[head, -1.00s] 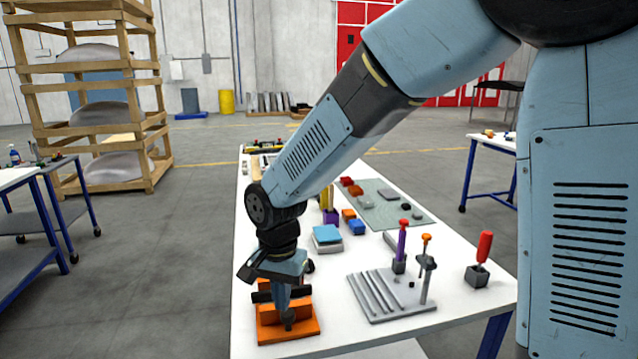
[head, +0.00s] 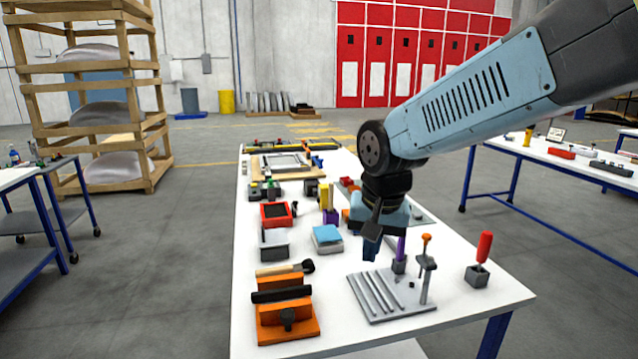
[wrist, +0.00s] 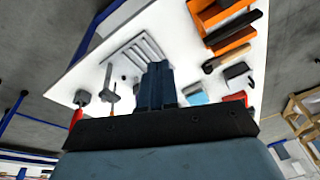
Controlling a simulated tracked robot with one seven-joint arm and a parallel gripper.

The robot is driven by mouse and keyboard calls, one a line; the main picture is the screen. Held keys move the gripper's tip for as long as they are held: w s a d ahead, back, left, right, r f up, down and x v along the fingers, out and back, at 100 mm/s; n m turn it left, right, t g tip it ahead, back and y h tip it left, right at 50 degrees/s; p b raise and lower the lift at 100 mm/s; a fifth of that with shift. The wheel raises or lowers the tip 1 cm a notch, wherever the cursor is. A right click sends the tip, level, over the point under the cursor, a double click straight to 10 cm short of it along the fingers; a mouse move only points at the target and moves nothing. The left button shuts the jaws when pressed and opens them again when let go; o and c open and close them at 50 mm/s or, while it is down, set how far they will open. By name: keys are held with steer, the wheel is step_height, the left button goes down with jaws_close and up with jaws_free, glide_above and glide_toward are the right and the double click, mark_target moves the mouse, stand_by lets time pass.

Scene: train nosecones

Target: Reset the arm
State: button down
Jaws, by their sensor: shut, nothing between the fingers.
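My gripper (head: 371,252) hangs from my bent arm in the head view, fingers pointing down above the white table (head: 460,300). It is shut and empty. It appears just behind the grey grooved block (head: 385,297), partly in front of the purple-handled tool (head: 400,248). In the wrist view my shut fingers (wrist: 156,78) point toward the table, with the grooved block (wrist: 135,55) beyond them. The orange holder (head: 287,312) with black bars stands at the table's near left corner, apart from my gripper.
A red-handled tool (head: 484,247) stands in a grey base at the right. A blue-topped block (head: 327,237), a red box (head: 277,214) and other small items fill the table's left and far parts. Another white table (head: 570,160) stands to the right, with open floor between.

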steer(key=s+d+r+n+t, duration=0.1)
steer(key=s+d+r, duration=0.2)
steer(key=d, duration=0.4)
steer(key=s+d+r+t, duration=0.2)
steer(key=s+d+r, duration=0.1)
steer(key=s+d, duration=0.3)
steer(key=shift+s+d+n+h, duration=0.25)
steer(key=shift+d+n+h, duration=0.15)
steer(key=shift+d, duration=0.2)
